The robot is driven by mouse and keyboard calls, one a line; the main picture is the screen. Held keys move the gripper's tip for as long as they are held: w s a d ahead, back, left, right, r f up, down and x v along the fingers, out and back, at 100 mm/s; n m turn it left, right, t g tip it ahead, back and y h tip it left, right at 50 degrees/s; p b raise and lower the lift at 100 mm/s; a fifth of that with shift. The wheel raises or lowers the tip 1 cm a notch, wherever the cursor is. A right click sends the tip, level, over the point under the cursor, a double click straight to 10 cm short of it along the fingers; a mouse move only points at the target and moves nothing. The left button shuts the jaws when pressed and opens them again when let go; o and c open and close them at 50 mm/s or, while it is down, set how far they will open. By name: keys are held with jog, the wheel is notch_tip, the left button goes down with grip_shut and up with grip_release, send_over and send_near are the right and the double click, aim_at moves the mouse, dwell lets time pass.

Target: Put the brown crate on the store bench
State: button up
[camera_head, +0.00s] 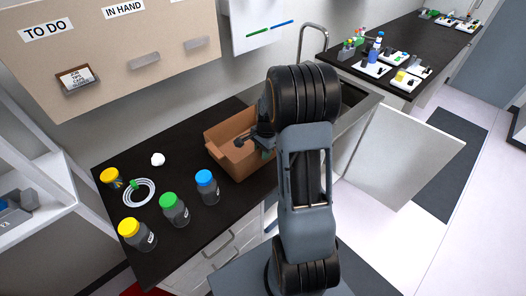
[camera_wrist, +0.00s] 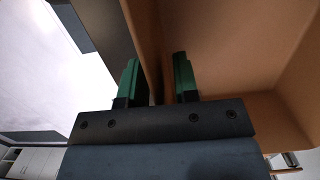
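The brown crate (camera_head: 224,162) stands on the dark-topped bench (camera_head: 190,236) under the board, near the sink end. It is open-topped and looks empty where its inside shows. My gripper (camera_head: 266,149) is at the crate's right side, partly hidden by my arm. In the wrist view my gripper (camera_wrist: 157,78) has its two green fingers apart, one on each side of the crate's wall (camera_wrist: 150,40). A gap shows between fingers and wall. No label shows which bench is the store bench; another dark-topped bench (camera_head: 425,38) stands at the back right.
Jars with yellow (camera_head: 129,228), green (camera_head: 168,200) and blue (camera_head: 204,177) lids and a coiled tube (camera_head: 139,192) stand left of the crate. The back right bench holds several small trays and bottles. An open white door (camera_head: 400,150) juts into the floor space right of my arm.

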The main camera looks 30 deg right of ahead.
jog(key=r, duration=0.3)
jog(key=d+r+b, duration=0.1)
jog(key=r, duration=0.7)
jog(key=shift+w+d+r+b, duration=0.15)
jog(key=shift+d+r+b, duration=0.05)
jog(key=shift+b, duration=0.2)
jog(key=s+a+r+n+t, duration=0.2)
jog(key=s+a+n, duration=0.5)
jog(key=n, duration=0.1)
jog(key=s+a+r+n+t+h, duration=0.1)
jog(key=s+a+r+n+t, duration=0.2)
jog(key=s+a+n, duration=0.4)
jog(key=shift+s+a+n, duration=0.2)
jog(key=shift+a+n, duration=0.2)
jog(key=shift+a, duration=0.1)
